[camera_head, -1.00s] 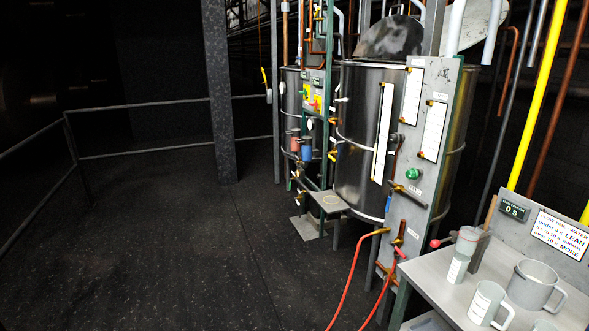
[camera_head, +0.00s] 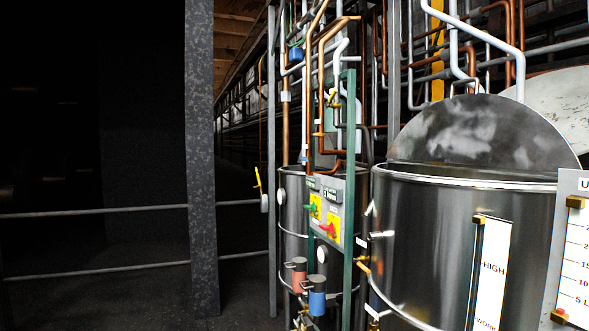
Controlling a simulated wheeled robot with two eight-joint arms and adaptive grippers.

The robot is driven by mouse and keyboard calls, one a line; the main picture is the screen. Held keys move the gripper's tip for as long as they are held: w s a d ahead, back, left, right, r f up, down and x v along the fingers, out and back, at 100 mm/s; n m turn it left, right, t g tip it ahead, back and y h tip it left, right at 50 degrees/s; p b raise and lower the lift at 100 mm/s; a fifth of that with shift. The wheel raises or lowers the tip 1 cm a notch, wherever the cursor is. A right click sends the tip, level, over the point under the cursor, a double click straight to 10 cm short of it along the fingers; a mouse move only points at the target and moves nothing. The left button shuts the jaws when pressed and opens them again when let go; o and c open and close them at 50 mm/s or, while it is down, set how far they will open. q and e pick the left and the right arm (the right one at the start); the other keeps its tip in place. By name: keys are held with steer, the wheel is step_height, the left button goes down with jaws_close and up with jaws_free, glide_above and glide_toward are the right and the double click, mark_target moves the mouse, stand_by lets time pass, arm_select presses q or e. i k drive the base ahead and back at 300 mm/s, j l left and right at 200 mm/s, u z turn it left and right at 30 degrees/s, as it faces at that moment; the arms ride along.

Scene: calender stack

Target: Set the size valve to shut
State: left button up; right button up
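Several valves show, and I cannot read which is the size valve. A yellow valve lever (camera_head: 258,177) stands steeply tilted beside a grey post at left. Another small yellow valve handle (camera_head: 333,98) sits on the pipes above the control panel. A brass valve (camera_head: 364,267) is at the left side of the large steel tank (camera_head: 400,230). The control panel (camera_head: 328,188) carries a green knob (camera_head: 310,208) and a red knob (camera_head: 327,230) on yellow plates. Neither of my grippers is in view.
A red cup (camera_head: 299,277) and a blue cup (camera_head: 317,297) are below the panel. A thick grey column (camera_head: 202,150) and handrails (camera_head: 95,214) stand at left. A white scale board (camera_head: 573,265) is at the right edge. Pipes crowd the upper right.

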mark_target(334, 93)
steer(key=i+z, duration=0.15)
steer(key=i, duration=0.4)
steer(key=i+j+z, duration=0.2)
steer(key=i, duration=0.3)
